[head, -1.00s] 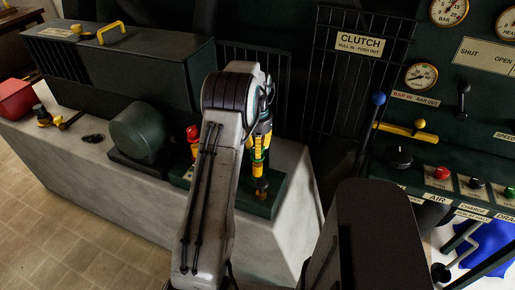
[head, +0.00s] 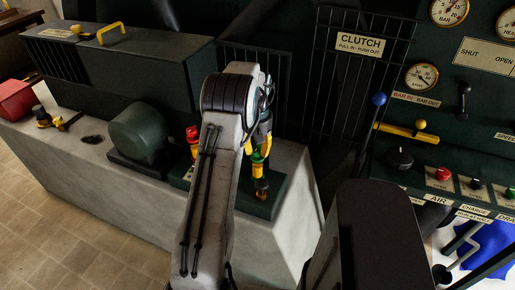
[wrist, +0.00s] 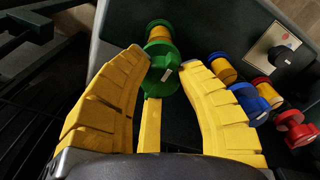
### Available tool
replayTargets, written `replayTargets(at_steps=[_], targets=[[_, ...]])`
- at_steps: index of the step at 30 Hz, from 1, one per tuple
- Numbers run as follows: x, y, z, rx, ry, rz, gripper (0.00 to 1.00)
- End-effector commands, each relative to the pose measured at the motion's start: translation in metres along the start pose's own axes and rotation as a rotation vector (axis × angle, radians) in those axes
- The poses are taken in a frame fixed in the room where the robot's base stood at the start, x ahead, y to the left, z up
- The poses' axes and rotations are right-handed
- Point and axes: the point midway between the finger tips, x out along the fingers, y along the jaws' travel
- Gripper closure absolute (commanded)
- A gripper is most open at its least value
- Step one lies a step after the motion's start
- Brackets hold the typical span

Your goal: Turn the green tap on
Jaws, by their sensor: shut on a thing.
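The green tap (wrist: 162,72) is a round green wheel with a pale mark on its face, on a yellow body. In the wrist view it sits between the tips of my gripper's (wrist: 163,68) two yellow fingers, which are shut on its rim. A yellow bar runs from below the wheel towards my palm; I cannot tell what it belongs to. In the head view the green tap (head: 257,157) shows below my gripper (head: 262,146), partly hidden by my arm.
A blue tap (wrist: 249,102) and a red tap (wrist: 295,128) stand close to the right finger in the wrist view. In the head view, a green motor-like housing (head: 138,132) is to the left, and a barred guard (head: 350,95) and a control panel (head: 470,110) are to the right.

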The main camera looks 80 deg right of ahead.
Motion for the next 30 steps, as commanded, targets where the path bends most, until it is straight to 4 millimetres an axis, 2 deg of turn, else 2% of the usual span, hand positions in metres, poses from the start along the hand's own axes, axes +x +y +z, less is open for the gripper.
replayTargets(at_steps=[9,23,24,30], targets=[[0.0036,-0.0013,0.0023,-0.076,-0.009,-0.006,0.99],[0.0037,-0.0014,0.0025,-0.086,-0.010,-0.006,0.99],[0.0037,-0.0014,0.0024,-0.085,-0.010,-0.006,0.63],[0.0021,-0.0008,0.0013,-0.084,-0.005,-0.003,0.45]])
